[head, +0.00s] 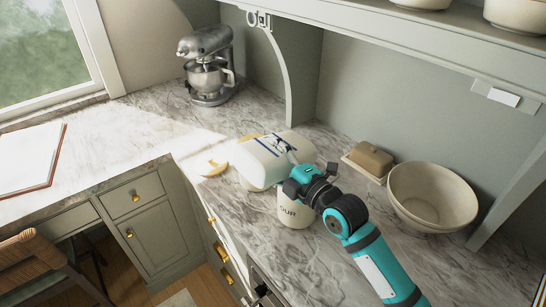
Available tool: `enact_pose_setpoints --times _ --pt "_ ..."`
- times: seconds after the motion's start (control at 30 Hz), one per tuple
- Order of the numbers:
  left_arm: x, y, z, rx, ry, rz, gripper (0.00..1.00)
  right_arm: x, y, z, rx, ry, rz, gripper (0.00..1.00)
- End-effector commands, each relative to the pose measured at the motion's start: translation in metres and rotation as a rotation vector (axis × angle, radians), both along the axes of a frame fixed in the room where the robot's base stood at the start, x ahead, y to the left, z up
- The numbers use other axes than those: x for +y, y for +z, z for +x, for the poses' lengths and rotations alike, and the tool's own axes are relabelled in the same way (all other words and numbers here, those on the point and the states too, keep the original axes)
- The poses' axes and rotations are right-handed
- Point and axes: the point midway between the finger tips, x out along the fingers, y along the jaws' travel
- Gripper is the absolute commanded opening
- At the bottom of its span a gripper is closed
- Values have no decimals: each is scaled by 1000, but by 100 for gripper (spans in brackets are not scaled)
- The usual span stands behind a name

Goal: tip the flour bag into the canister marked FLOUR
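The white flour bag (268,164) with blue markings is tipped onto its side above the counter. My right gripper (299,177) is at the bag's right end and appears shut on it; the fingertips are partly hidden. The cream canister (293,212) stands upright on the counter below the gripper, with the letters "OUR" showing. The bag and gripper cover its top, so I cannot see its opening or whether flour is falling. My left gripper is not in view.
A butter dish (370,160) and cream bowls (431,195) stand to the right. A stand mixer (208,70) is at the back corner. A shelf (400,28) overhangs the counter.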

Motion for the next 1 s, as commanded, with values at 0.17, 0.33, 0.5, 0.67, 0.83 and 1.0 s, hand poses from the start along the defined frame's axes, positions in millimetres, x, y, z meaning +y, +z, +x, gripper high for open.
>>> enact_pose_setpoints --times 0.17,0.33,0.5,0.67,0.83,1.0 --pt "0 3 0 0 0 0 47 -1 5 1 4 0 18 6" --pt "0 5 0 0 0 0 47 -1 7 1 13 0 30 6" --pt "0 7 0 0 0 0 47 -2 8 1 22 0 44 6" --pt "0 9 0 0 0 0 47 -3 10 2 30 0 56 6" --pt "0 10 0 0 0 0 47 -3 12 2 39 -1 69 6" --pt "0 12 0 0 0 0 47 -4 13 3 49 -1 84 6"
